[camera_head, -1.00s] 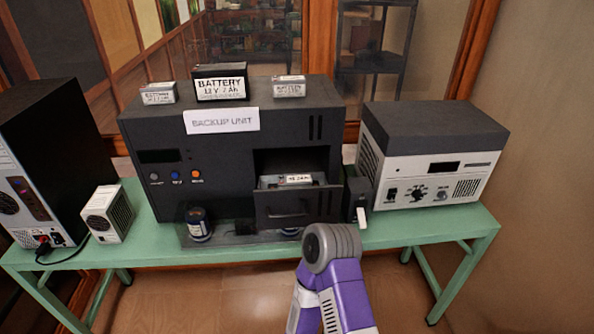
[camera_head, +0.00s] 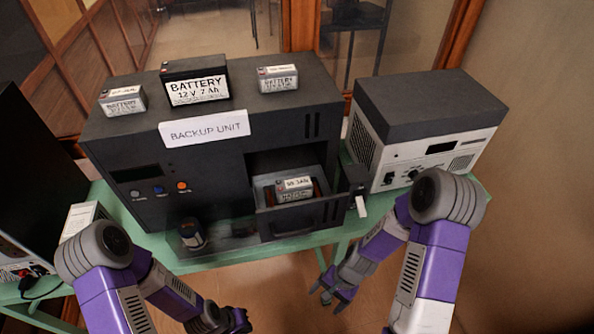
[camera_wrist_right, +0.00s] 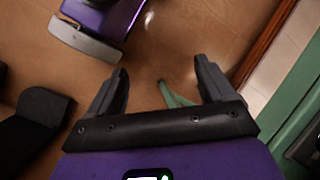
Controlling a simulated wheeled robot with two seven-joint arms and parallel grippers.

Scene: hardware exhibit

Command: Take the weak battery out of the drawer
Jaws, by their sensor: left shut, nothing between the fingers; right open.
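A small grey battery (camera_head: 295,197) with a white label on top sits in the pulled-out drawer (camera_head: 302,222) of the dark backup unit (camera_head: 225,163). The label's writing is too small to read surely. My left gripper (camera_head: 236,324) is shut and empty, low at the picture's bottom, in front of the table and apart from the drawer. My right gripper (camera_head: 331,297) is open and empty, below and in front of the drawer. In the right wrist view its two fingers (camera_wrist_right: 160,84) stand apart with only floor and a green table leg between them.
A large black battery (camera_head: 196,88) and two small grey ones, left (camera_head: 122,104) and right (camera_head: 278,81), stand on the unit. A white-and-dark device (camera_head: 425,140) is to the right. A dark cylinder (camera_head: 192,236) stands near the green table's front edge.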

